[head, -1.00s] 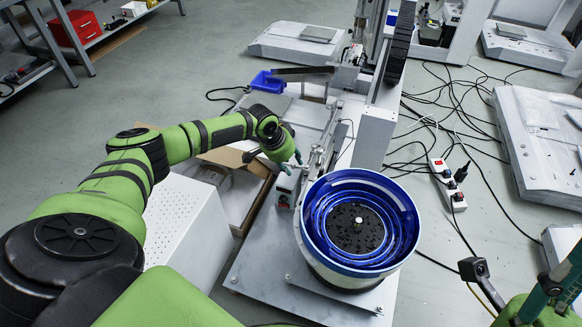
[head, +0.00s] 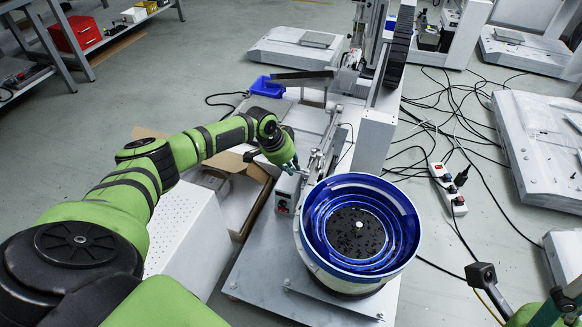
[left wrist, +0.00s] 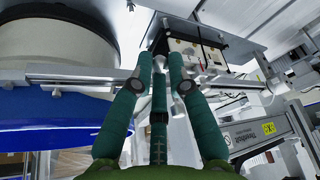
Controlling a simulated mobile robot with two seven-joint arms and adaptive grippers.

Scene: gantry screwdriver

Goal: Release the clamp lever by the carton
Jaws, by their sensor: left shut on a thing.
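My left gripper (head: 291,165) reaches in over the machine base, beside the silver clamp linkage (head: 318,158) and just right of the open brown carton (head: 262,172). Its teal fingers show in the left wrist view (left wrist: 164,85), drawn in close together. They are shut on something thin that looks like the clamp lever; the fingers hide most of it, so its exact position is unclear. My right gripper (head: 570,295) is cut off at the lower right corner of the head view, away from the clamp.
A blue-rimmed feeder bowl (head: 314,248) stands close in front of the clamp. A small control box (head: 283,205) sits under the left gripper. Cables and a power strip (head: 447,188) lie on the right floor.

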